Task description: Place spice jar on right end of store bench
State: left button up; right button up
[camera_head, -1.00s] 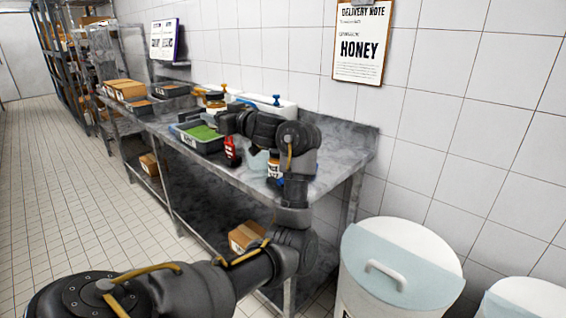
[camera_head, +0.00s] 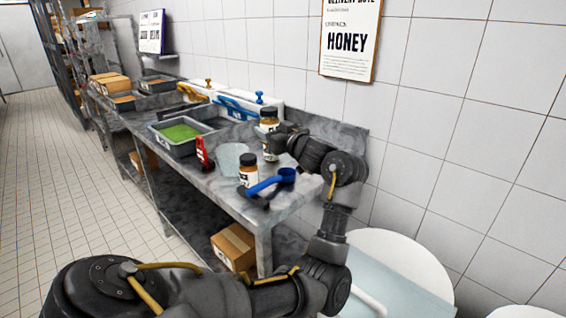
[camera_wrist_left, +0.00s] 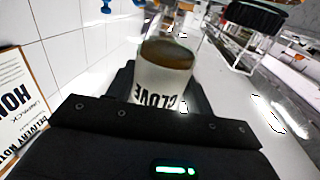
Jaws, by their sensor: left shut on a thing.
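My right gripper is not in view.
A tray with green contents (camera_head: 182,133) is further left.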

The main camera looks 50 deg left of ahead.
pick_arm(q)
jog(key=w+d+f, duration=0.1)
jog(key=w+f, duration=0.2)
jog(key=w, duration=0.1)
jog(key=w+d+f, duration=0.1)
jog(key=w+f, duration=0.2)
jog(key=w, duration=0.1)
jog(key=w+d+f, duration=0.1)
jog(key=w+f, duration=0.2)
jog(key=w, duration=0.1)
jog(key=shift+w+f, duration=0.1)
notch_tip(320, 180, down, 2)
jog(key=shift+w+d+f, duration=0.1)
jog(key=shift+w+f, duration=0.05)
jog(key=shift+f, duration=0.75)
jog(key=o, duration=1)
jog(key=shift+c, duration=0.2)
jog(key=shift+o, duration=0.9)
jog(key=shift+d, duration=0.9)
jog(key=s+d+b, duration=0.1)
jog(key=d, duration=0.9)
jog(key=shift+s, duration=0.3)
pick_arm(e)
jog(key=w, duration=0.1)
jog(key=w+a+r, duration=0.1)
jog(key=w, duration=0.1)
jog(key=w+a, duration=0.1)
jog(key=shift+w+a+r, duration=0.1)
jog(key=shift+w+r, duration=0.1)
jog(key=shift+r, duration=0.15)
